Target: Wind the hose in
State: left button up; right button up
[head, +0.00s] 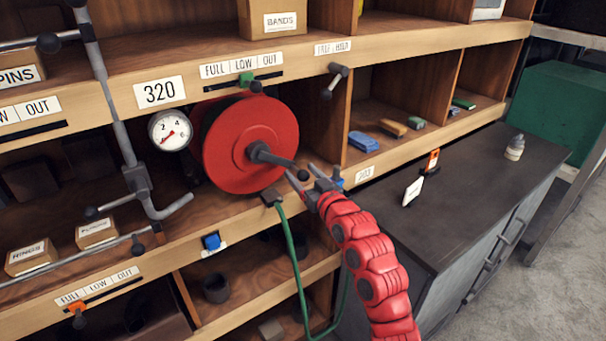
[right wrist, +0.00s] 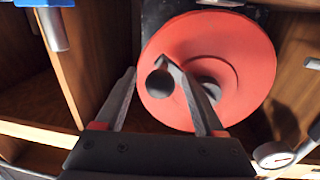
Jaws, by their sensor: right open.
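The red hose reel (head: 238,150) is mounted in a bay of the wooden shelf, its round face toward me. A dark crank (head: 272,157) sticks out from its middle. The green hose (head: 290,240) hangs from a dark fitting (head: 271,196) below the reel and runs down past the lower shelf. My right gripper (head: 301,174) is open beside the crank's outer end. In the right wrist view the reel (right wrist: 225,60) fills the middle, and the dark round crank knob (right wrist: 160,84) shows between the open fingertips (right wrist: 150,70), closer to the right finger. Contact cannot be told. My left gripper is out of view.
A pressure gauge (head: 170,130) sits left of the reel, beside a grey bent pipe (head: 117,125). A small lever (head: 333,80) projects from the shelf edge above right.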

grip_shut()
dwell(1.3)
